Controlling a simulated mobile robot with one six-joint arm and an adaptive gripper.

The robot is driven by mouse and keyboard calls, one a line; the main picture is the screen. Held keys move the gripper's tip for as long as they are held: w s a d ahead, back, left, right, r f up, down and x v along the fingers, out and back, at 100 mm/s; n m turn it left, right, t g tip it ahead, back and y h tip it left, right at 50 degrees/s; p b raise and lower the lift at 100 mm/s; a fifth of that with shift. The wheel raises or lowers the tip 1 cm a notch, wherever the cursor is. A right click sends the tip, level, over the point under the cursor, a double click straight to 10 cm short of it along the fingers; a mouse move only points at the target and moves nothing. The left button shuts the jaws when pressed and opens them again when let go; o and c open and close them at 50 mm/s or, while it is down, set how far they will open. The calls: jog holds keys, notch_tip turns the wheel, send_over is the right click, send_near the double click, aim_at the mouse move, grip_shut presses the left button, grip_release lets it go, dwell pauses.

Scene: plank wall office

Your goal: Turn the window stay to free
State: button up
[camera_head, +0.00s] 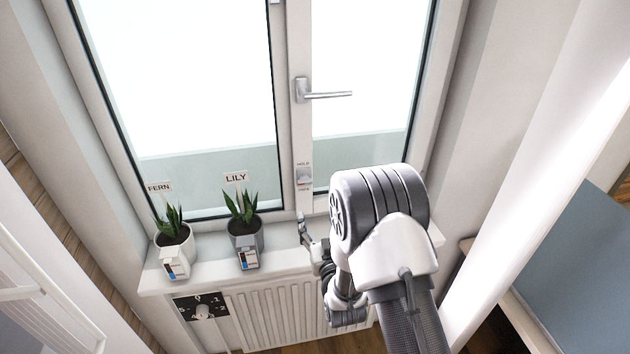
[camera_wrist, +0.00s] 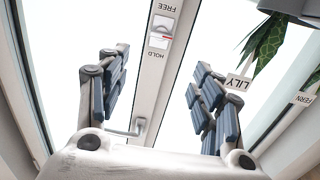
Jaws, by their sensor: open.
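The window stay (camera_head: 303,176) is a small light-grey piece on the white centre frame of the window, between a HOLD label above and a FREE label below. In the wrist view the stay (camera_wrist: 161,28) appears upside down, with a thin red mark beside it; its exact setting is too small to tell. My gripper (camera_wrist: 160,88) is open and empty, its two blue-padded fingers spread on either side of the frame, apart from the stay. In the head view my gripper (camera_head: 305,232) is partly hidden by my arm, low near the sill, below the stay.
A metal window handle (camera_head: 325,95) points right, above the stay. Potted plants labelled FERN (camera_head: 174,240) and LILY (camera_head: 245,240) stand on the sill (camera_head: 210,262) to the left. A radiator (camera_head: 275,312) and a numbered dial (camera_head: 203,311) are below the sill.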

send_near(306, 183)
jog(key=x, duration=0.9)
jog(key=shift+w+a+b, duration=0.1)
jog(key=shift+b, duration=0.25)
jog(key=shift+r, duration=0.1)
jog(key=c, duration=1.1)
